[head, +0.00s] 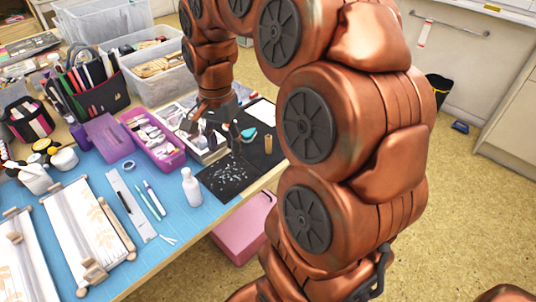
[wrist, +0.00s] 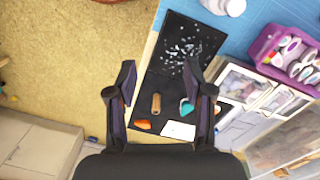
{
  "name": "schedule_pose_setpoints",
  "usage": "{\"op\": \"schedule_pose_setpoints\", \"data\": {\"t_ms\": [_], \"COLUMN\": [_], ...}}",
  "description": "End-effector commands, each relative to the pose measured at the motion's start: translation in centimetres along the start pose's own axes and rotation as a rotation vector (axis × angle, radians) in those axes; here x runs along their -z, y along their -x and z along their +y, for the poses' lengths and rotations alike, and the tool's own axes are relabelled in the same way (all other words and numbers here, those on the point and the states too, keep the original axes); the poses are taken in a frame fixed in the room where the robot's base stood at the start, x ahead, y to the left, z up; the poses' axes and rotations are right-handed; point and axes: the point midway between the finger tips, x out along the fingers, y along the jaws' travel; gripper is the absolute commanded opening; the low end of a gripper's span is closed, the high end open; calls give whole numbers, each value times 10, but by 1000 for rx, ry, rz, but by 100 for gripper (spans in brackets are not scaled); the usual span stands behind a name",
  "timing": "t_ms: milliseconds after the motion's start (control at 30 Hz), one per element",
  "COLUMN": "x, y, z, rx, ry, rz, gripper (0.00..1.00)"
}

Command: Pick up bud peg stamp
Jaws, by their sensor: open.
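A small brown wooden peg (wrist: 156,103), which looks like the bud peg stamp, stands on a black mat (wrist: 168,88) between my fingers as seen in the wrist view. It also shows in the head view as a tan cylinder (head: 267,144) near the table's edge. My gripper (wrist: 160,82) is open and empty, with a finger on each side of the peg in the picture and apart from it. In the head view my gripper (head: 213,128) hangs over the table, left of the peg. The peg's stamping face cannot be made out.
A teal piece (wrist: 186,107), an orange piece (wrist: 143,125) and a white card (wrist: 179,131) lie close to the peg. A black sheet with pale specks (head: 232,178), a white bottle (head: 191,186) and a purple tray (head: 165,155) are nearby. The table edge is close.

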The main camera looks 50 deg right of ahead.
Motion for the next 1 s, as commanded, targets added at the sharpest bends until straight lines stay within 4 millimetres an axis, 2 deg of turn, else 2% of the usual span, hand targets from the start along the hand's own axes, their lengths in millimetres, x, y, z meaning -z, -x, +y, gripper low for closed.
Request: {"op": "schedule_pose_setpoints", "data": {"t_ms": [33,133,300,400,500,700,1000], "x": [23,67,139,171,193,209,209], "y": [-15,-26,-47,-58,-64,-73,-96], "z": [-5,-9,-1,8,16,24,23], "rx": [7,22,44,46,53,52,51], "ry": [-106,-332,-700,-872,-994,-1091,-1090], "rz": [-2,2,11,14,18,19,19], "gripper": [52,52,52,52,52,52,52]}}
